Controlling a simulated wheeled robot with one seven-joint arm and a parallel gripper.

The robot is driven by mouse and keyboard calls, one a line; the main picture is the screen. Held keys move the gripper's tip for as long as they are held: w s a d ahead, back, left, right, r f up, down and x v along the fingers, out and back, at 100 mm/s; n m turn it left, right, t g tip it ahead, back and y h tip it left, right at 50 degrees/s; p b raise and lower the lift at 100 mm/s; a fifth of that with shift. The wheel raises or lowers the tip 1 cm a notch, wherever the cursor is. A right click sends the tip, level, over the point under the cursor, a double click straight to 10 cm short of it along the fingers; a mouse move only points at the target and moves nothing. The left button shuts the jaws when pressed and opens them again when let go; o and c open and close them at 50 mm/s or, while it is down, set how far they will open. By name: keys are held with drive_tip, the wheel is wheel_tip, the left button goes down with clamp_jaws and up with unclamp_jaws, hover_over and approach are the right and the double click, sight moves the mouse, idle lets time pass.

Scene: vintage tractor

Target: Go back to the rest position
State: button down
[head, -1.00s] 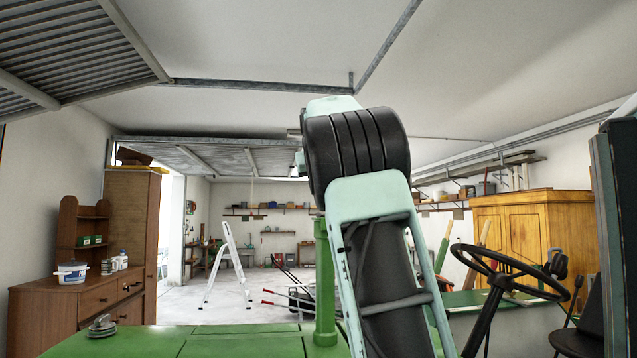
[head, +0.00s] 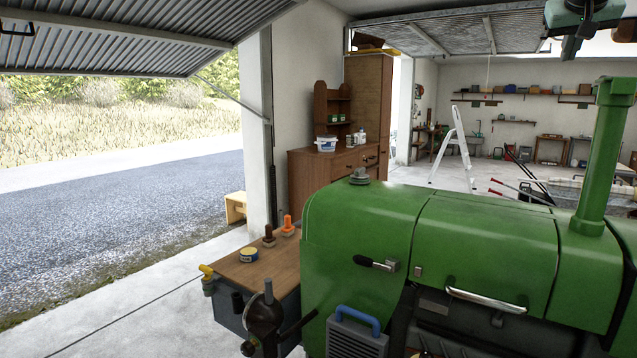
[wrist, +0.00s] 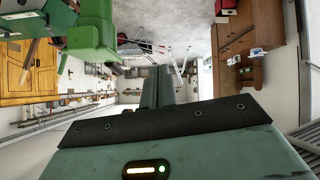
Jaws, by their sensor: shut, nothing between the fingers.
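My gripper (wrist: 158,72) is in the middle of the wrist view, its dark fingers together and empty. It is up in the air and touches nothing that I can see. The wrist view is upside down. In the head view, part of my arm shows at the top right edge, and the rest of it is out of frame. The green tractor (head: 480,235) fills the lower right of the head view, and part of it shows at the upper left of the wrist view (wrist: 92,28).
A wooden bench (head: 255,266) with small items stands beside the tractor's nose. A brown dresser (head: 312,170) and a white stepladder (head: 455,145) stand farther back. The raised garage door (head: 130,35) hangs overhead at left. Open floor and a driveway (head: 110,205) lie to the left.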

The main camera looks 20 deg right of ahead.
drive_tip(key=w+a+f+n+y+b, duration=0.1)
drive_tip(key=w+a+f+n+y, duration=0.2)
drive_tip(key=a+f, duration=0.5)
drive_tip(key=w+a+f+n+y+b, duration=0.15)
drive_tip(key=w+a+f, duration=0.25)
drive_tip(key=a+f, duration=0.45)
drive_tip(key=s+a+f+n+g+y+b, duration=0.1)
drive_tip(key=a+f+n+y, duration=0.1)
drive_tip(key=a+f, duration=0.65)
drive_tip(key=s+a+f+n+g+y+b, duration=0.15)
drive_tip(key=a+f, duration=0.35)
drive_tip(key=a, duration=0.6)
drive_tip(key=s+a+f+n+g+y+b, duration=0.15)
drive_tip(key=s+a+f+n, duration=0.25)
drive_tip(key=s+a+f, duration=0.95)
drive_tip(key=s+a+f+n+g, duration=0.1)
drive_tip(key=s+f, duration=0.3)
drive_tip(key=s, duration=0.4)
drive_tip(key=s+a+f+n+g+h+b, duration=0.1)
drive_tip(key=s+f+n+g, duration=0.1)
drive_tip(key=s+f, duration=0.3)
drive_tip(key=s, duration=0.3)
drive_tip(key=shift+a+f, duration=0.3)
drive_tip(key=shift+f, duration=0.1)
